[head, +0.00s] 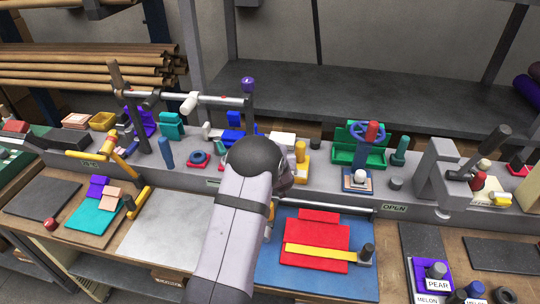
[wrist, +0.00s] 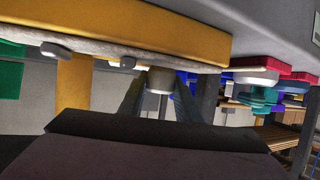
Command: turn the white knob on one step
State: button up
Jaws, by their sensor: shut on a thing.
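The knob is just below a yellow-edged panel (wrist: 140,24) that crosses the top of this view. Its mark or setting cannot be read. In the head view my arm covers this knob and my fingertips, at the middle of the long grey bench fixture (head: 340,188).
Two smaller pale knobs, one (wrist: 128,62) close to my gripper and one (wrist: 55,50) farther left, are along the panel. Red felt (head: 312,240) lies in front.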

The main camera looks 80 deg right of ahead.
dwell(0.4)
jog(key=o, duration=1.1)
jog(key=shift+c, duration=0.2)
jog(key=shift+a, duration=0.1)
jog(key=shift+b+v, duration=1.35)
jog(key=shift+v, duration=2.25)
jog(key=shift+w+r, duration=0.1)
